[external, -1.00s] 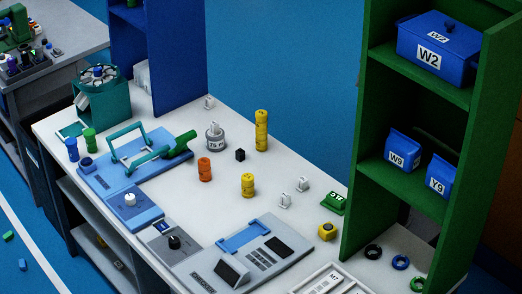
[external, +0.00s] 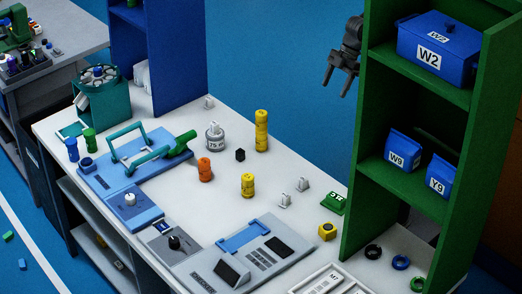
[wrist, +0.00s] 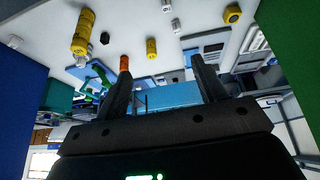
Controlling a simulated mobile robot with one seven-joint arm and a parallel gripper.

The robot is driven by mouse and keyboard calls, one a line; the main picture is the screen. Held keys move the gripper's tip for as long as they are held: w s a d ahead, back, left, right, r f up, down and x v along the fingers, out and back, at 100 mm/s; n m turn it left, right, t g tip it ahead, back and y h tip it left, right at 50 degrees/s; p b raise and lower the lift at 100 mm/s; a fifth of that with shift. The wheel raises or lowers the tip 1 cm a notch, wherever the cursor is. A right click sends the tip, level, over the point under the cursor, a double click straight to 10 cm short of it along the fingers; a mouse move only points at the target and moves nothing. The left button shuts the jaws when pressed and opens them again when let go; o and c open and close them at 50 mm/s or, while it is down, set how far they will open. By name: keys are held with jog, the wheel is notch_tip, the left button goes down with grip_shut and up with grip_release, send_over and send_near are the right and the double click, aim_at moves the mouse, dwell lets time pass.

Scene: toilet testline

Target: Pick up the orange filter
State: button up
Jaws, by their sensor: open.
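The orange filter (external: 205,169) is a short orange cylinder standing upright on the white table, beside the blue panel with the green handle. In the wrist view the orange filter (wrist: 124,63) shows just beyond the tip of the left finger, which hides part of it. My gripper (external: 340,82) is at the upper right, behind the table and left of the green shelf, with its fingers pointing down. My gripper (wrist: 160,72) has its two fingers spread apart in the wrist view, with nothing between them. It is well away from the filter.
A tall yellow cylinder (external: 261,131) and a short yellow cylinder (external: 247,185) stand near the filter. A grey weight (external: 215,138) and a small black block (external: 240,155) are close by. The green shelf (external: 360,140) rises at the right. The blue cabinet (external: 185,50) stands at the left.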

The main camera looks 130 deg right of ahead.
jog(key=w+d+f, duration=0.2)
jog(key=w+d, duration=0.3)
jog(key=w, duration=0.7)
send_near(205, 160)
jog(key=w+f, duration=0.1)
jog(key=f, duration=0.1)
jog(key=shift+m+g, duration=0.4)
jog(key=x, duration=0.5)
jog(key=shift+w+r, duration=0.1)
jog(key=shift+w, duration=0.15)
jog(key=shift+x, duration=3.15)
jog(key=shift+s, duration=0.2)
jog(key=c, duration=1.1)
jog(key=shift+r, duration=0.1)
